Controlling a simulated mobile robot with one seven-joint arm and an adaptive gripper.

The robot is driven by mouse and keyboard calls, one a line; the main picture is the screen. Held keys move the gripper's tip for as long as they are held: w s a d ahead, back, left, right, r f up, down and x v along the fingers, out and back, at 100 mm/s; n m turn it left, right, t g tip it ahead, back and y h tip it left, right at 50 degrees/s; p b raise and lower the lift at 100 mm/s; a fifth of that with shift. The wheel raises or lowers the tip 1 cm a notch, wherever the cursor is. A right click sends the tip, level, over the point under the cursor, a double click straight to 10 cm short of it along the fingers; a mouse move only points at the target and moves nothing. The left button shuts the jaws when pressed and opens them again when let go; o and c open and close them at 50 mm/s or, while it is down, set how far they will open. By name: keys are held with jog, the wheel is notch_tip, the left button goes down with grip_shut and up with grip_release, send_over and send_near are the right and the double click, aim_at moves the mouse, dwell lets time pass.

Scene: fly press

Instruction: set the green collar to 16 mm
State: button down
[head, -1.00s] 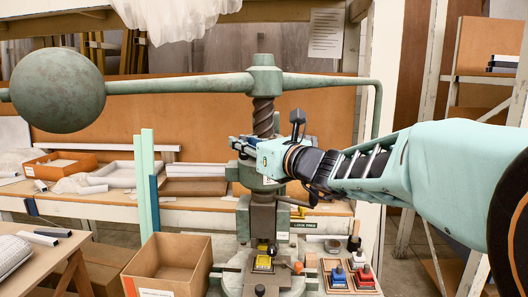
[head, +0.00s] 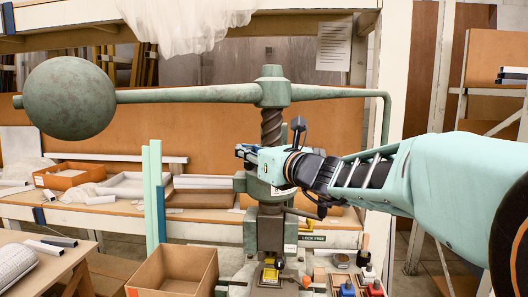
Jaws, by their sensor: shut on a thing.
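The fly press has a pale green hub (head: 272,92) on top of a dark screw (head: 271,128). My gripper (head: 248,153) is at the screw's lower part, just above the press frame (head: 252,208). It comes in from the right, with its fingers pointing left across the screw. It is shut at the place where the collar would sit around the screw. The green collar and its scale are hidden behind the gripper, so I cannot read a setting.
A green ball weight (head: 70,98) sits on the left of the lever arm (head: 185,95). The lever's right end bends down (head: 387,118) above my arm. A cardboard box (head: 172,275) stands front left. Blue (head: 347,289) and red-topped (head: 375,289) items stand front right.

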jog(key=shift+s+a+r, duration=0.25)
jog(key=shift+a+r, duration=0.05)
jog(key=shift+r, duration=0.2)
jog(key=c, duration=1.8)
grip_release()
jog(key=shift+s, duration=0.15)
jog(key=shift+d+f, duration=0.15)
jog(key=shift+f, duration=0.1)
jog(key=shift+d, duration=0.1)
